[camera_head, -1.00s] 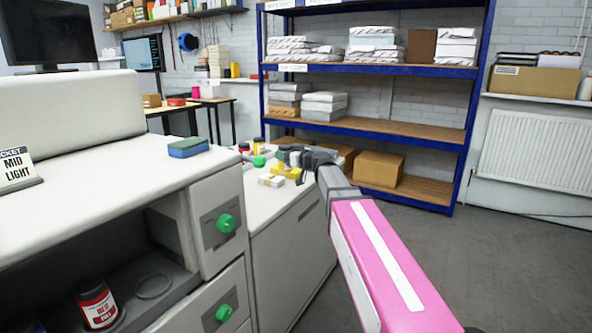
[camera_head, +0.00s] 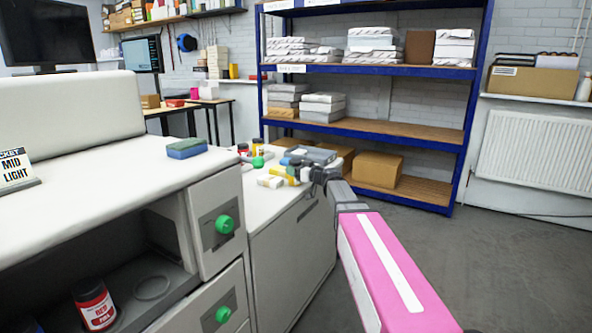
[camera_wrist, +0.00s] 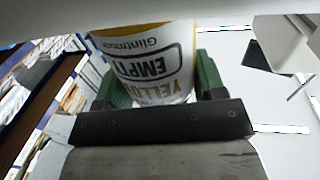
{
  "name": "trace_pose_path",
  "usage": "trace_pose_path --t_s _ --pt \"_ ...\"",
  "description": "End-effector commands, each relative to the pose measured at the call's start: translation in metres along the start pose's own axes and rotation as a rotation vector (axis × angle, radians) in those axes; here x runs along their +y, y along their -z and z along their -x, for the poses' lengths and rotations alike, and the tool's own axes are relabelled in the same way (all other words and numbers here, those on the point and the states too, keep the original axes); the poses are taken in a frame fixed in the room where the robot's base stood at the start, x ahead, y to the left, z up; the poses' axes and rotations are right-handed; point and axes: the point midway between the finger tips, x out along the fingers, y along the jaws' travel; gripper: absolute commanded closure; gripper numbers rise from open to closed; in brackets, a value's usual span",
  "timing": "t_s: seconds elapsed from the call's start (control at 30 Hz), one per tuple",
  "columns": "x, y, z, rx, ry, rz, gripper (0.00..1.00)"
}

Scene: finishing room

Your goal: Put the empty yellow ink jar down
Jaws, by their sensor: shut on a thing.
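The yellow ink jar (camera_wrist: 150,62) fills the middle of the wrist view. Its white label reads "YELLOW" and "EMPTY", upside down in the picture. My gripper (camera_wrist: 160,84) is shut on it, with a green finger on each side. In the head view my gripper (camera_head: 306,172) is small, at the right edge of the white side counter (camera_head: 262,205). The jar is hard to make out there among other yellow and white items. Whether its base touches the counter cannot be told.
Small jars (camera_head: 257,147) and a grey tray (camera_head: 312,155) stand on the side counter close to my gripper. A red jar (camera_head: 95,303) sits in the open bay at lower left. A blue sponge (camera_head: 187,148) lies on the upper worktop.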

Motion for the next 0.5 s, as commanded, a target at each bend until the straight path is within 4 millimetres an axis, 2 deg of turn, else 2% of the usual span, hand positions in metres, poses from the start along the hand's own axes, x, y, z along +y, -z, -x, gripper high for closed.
trace_pose_path --t_s 0.17,0.2,0.27,0.5 --pt "0.0 -0.0025 -0.0001 0.0 0.0 0.0 0.62" --pt "0.0 -0.0024 -0.0001 0.0 0.0 0.0 0.27" --pt "0.0 -0.0023 0.0 0.0 0.0 0.0 0.11" --pt "0.0 -0.0021 0.0 0.0 0.0 0.0 0.11"
